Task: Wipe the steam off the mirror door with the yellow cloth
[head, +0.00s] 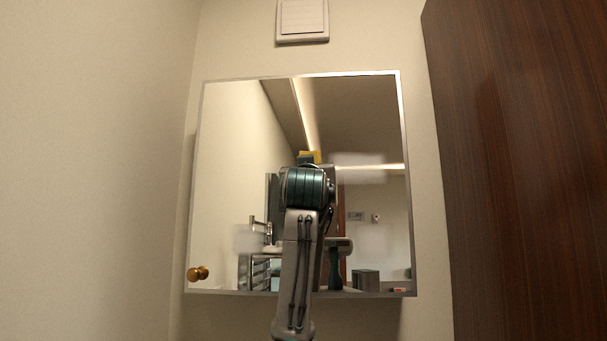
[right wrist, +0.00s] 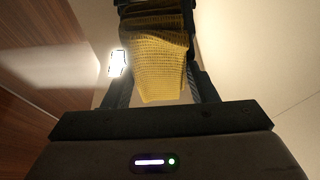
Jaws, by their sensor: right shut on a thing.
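The mirror door (head: 230,150) hangs on the wall in the head view, with a brass knob (head: 198,273) at its lower left. Pale hazy steam patches show on the glass: one right of centre (head: 358,168), one at lower left (head: 246,238) and a faint one at lower right (head: 376,243). My right gripper (right wrist: 156,14) is shut on the yellow cloth (right wrist: 158,70), which hangs between its fingers. In the head view my right arm hides most of the gripper; a bit of yellow (head: 309,156) shows above the wrist, cloth or its reflection. I cannot tell whether the cloth touches the glass. My left gripper is out of view.
A dark wood panel (head: 520,170) stands close on the right, and a plain wall (head: 90,170) on the left. A white vent (head: 302,18) is above the mirror. The mirror reflects the room and parts of me.

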